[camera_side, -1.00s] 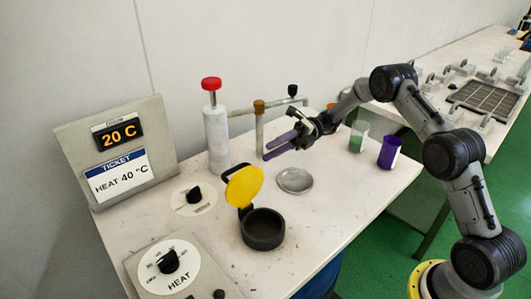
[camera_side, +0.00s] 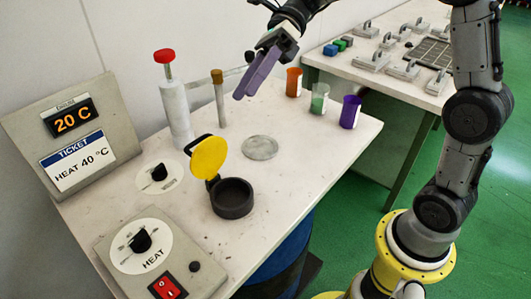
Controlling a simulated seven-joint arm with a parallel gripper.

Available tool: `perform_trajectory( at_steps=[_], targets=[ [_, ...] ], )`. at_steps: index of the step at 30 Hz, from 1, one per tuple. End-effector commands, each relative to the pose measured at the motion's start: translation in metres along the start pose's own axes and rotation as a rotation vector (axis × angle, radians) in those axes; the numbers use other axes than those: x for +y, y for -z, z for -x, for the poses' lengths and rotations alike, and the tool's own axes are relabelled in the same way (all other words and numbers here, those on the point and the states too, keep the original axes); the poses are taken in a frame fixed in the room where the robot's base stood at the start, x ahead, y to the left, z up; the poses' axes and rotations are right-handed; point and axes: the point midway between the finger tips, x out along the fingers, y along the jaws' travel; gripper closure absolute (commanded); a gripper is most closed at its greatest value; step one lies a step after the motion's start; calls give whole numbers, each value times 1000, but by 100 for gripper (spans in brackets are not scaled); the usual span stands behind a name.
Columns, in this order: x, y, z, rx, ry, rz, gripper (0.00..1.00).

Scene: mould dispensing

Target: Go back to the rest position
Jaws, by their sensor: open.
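My gripper (camera_side: 252,82) hangs in the air above the back of the white table (camera_side: 290,180), near the wooden-topped post. Its two purple fingers point down and to the left. They look close together from this angle, with nothing visible between them. The round dark mould (camera_side: 232,199) stands on the table with its yellow lid (camera_side: 209,157) raised. A flat grey disc (camera_side: 260,148) lies behind it to the right. The display (camera_side: 72,117) reads 20 °C, and the ticket (camera_side: 80,164) reads HEAT 40 °C.
A white dispenser with a red knob (camera_side: 178,115) and a post (camera_side: 219,100) stand at the back. Orange (camera_side: 294,82), green (camera_side: 319,98) and purple (camera_side: 350,111) cups stand at the right edge. The HEAT dial (camera_side: 140,241) and a red switch (camera_side: 167,287) are in front.

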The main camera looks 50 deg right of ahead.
Motion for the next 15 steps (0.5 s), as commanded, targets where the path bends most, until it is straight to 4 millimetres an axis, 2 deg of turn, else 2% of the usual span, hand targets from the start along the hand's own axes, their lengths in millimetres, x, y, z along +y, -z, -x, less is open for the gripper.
perform_trajectory(
  at_steps=[1, 6, 10, 15],
  targets=[
    [21, 6, -3, 45, 41, 83, 55],
    [71, 42, -9, 225, 174, 393, 55],
    [98, 78, -9, 391, 267, 663, 55],
    [118, 135, 0, 668, 354, 1062, 55]
  ],
)
